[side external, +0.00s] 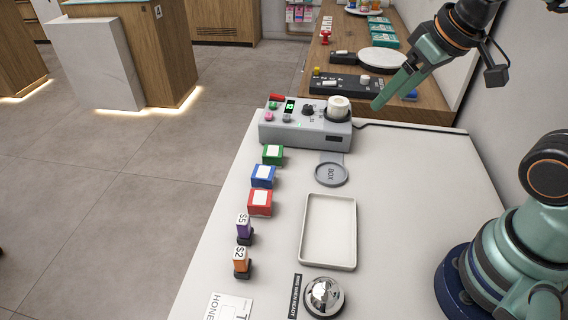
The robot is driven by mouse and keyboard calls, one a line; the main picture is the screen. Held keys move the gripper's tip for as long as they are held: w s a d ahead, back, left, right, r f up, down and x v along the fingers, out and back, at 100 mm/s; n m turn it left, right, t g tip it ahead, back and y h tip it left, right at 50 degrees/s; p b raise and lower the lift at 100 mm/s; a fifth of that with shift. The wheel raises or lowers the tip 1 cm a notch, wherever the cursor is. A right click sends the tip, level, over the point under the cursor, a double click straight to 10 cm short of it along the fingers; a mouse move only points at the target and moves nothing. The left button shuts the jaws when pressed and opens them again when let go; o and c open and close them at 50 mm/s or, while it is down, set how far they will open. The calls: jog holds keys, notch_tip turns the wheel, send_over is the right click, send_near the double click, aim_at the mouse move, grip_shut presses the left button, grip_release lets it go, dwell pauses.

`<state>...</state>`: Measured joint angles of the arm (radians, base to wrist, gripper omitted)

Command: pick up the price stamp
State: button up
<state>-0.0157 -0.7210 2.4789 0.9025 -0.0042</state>
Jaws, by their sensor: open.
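I cannot tell for certain which thing is the price stamp. Two small upright blocks with dark bases stand near the left edge of the white counter: a purple one marked S5 (243,226) and an orange one marked S2 (240,257). A red, knob-topped piece (325,36) stands on the far wooden counter. My gripper (384,98) is open and looks empty. It is in the air at upper right, right of the grey button box, well away from the blocks and the red piece. Its fingers point down and left.
A grey button box (305,136) with a white knob stands at the back of the white counter. Green (273,152), blue (263,173) and red (260,198) boxes line the left side. A tray (353,235) and bell (324,294) lie nearer.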

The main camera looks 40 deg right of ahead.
jog(key=w+a+n+g, duration=0.1)
jog(key=w+a+n, duration=0.1)
jog(key=w+a, duration=0.25)
jog(key=n+g, duration=0.5)
jog(key=n, duration=0.2)
send_near(247, 230)
jog(key=shift+w+d+r, duration=0.2)
jog(key=shift+w+d, duration=0.2)
jog(key=shift+w, duration=0.15)
jog(key=shift+a+f, duration=0.1)
jog(key=shift+f, duration=0.25)
notch_tip(247, 230, down, 12)
jog(key=shift+r, duration=0.15)
jog(key=shift+c, duration=0.3)
